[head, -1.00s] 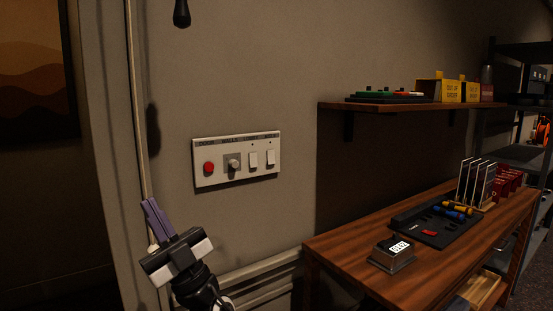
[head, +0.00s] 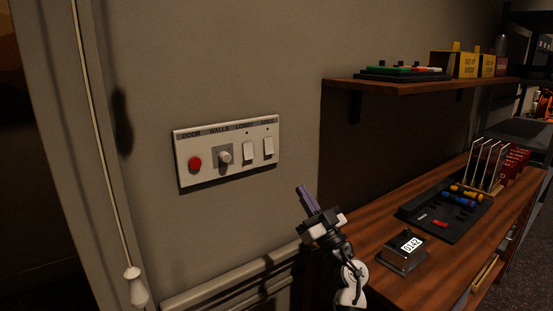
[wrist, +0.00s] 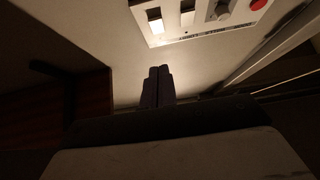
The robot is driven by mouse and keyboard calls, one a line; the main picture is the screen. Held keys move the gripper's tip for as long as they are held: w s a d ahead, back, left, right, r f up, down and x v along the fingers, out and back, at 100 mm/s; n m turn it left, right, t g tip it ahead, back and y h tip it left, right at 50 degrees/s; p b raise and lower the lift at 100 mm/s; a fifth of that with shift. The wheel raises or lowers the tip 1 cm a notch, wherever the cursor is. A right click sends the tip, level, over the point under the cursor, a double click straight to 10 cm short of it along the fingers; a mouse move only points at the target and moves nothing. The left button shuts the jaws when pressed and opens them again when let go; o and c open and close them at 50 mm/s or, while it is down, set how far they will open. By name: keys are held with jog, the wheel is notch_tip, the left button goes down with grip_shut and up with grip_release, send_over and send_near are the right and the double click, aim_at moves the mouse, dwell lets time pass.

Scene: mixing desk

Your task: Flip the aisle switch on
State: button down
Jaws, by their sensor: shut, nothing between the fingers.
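The white wall panel (head: 210,174) carries a red button (head: 195,163), a round knob (head: 225,156) and two white rocker switches. Its labels read DOOR, WALLS, LOBBY and, less clearly, AISLE. The aisle switch (head: 268,147) is the rightmost one, beside the lobby switch (head: 248,151). In the wrist view the panel is upside down, with the aisle switch (wrist: 156,25) at its left end. I cannot tell which way it is set. My gripper (head: 305,191) is shut and empty, below and right of the panel, apart from it. Its fingertips (wrist: 158,70) point toward the panel in the wrist view.
A wooden desk (head: 375,283) stands at right with a small display box (head: 402,257) and a black tray (head: 415,212). A shelf (head: 400,89) juts from the wall above it. A pull cord with a white handle (head: 136,287) hangs at left. The wall around the panel is clear.

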aim_at(269, 148)
jog(key=x, duration=0.4)
jog(key=f+p+x, duration=0.1)
jog(key=x, duration=0.3)
jog(key=w+a+f+p+x, duration=0.1)
jog(key=x, duration=0.3)
jog(key=shift+w+a+r, duration=0.1)
jog(key=shift+w+r, duration=0.1)
jog(key=shift+w, duration=0.05)
jog(key=shift+w+a, duration=0.15)
jog(key=shift+w, duration=0.1)
